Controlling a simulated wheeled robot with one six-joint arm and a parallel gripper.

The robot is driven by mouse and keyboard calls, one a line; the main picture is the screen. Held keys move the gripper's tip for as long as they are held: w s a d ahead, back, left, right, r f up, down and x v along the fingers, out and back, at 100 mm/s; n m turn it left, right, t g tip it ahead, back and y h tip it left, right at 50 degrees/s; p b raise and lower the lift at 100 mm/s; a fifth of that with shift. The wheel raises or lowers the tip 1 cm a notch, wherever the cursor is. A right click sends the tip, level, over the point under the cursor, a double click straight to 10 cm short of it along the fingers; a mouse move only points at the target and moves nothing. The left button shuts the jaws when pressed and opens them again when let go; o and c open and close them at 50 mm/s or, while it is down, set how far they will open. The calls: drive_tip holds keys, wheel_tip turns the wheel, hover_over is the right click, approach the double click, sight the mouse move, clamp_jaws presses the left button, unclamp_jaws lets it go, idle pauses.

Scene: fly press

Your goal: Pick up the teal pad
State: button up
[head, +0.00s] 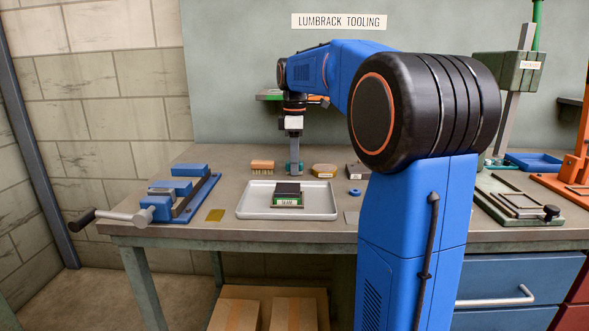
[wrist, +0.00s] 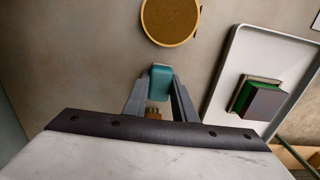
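The teal pad (wrist: 160,83) is between the two fingertips of my gripper (wrist: 161,88) in the wrist view. The fingers lie along both its sides with no visible gap, so my gripper looks shut on it. In the head view my gripper (head: 294,160) points straight down at the back of the bench, and the teal pad (head: 301,167) shows at its tip, partly hidden by the finger. The pad appears at bench level; I cannot tell whether it is touching the bench top.
A round tan disc (head: 324,170) stands right of the pad and an orange block (head: 262,166) left. In front is a white tray (head: 250,212) holding a dark and green block (head: 287,194). A blue ring (head: 354,191) and a blue fixture (head: 180,190) are also on the bench.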

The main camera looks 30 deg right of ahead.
wheel_tip(320, 180, up, 10)
idle(0.7)
drive_tip(key=shift+o, duration=0.5)
